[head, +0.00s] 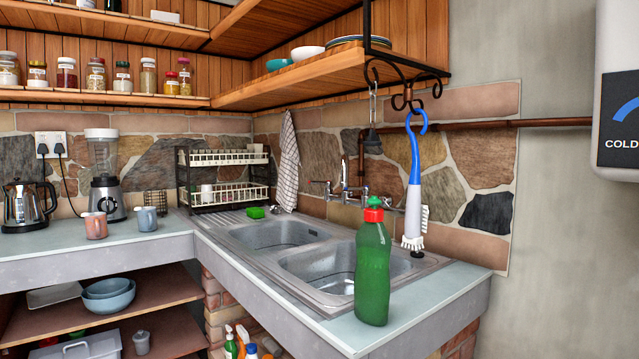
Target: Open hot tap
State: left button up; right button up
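A metal mixer tap (347,193) is mounted on the stone-clad wall behind the double sink (293,262). One tap handle (322,184) shows on its left. The fittings on its right run behind a hanging blue and white brush (414,180), which hides part of that side. I cannot tell which handle is hot, or whether either is turned. No running water can be made out. Neither of my grippers is in view.
A green bottle (373,268) stands on the counter at the sink's front right. A dish rack (228,181) and green sponge (256,212) are left of the tap. A wooden shelf (300,80) overhangs the sink. A boiler (618,100) hangs at right.

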aim_at(329, 184)
jog(key=i+j+z, duration=0.2)
jog(key=j, duration=0.2)
jog(key=i+j+z, duration=0.2)
jog(key=j, duration=0.2)
jog(key=j+z, duration=0.15)
jog(key=j, duration=0.3)
jog(key=i+j+z, duration=0.2)
jog(key=j, duration=0.25)
jog(key=j+z, duration=0.2)
jog(key=j, duration=0.25)
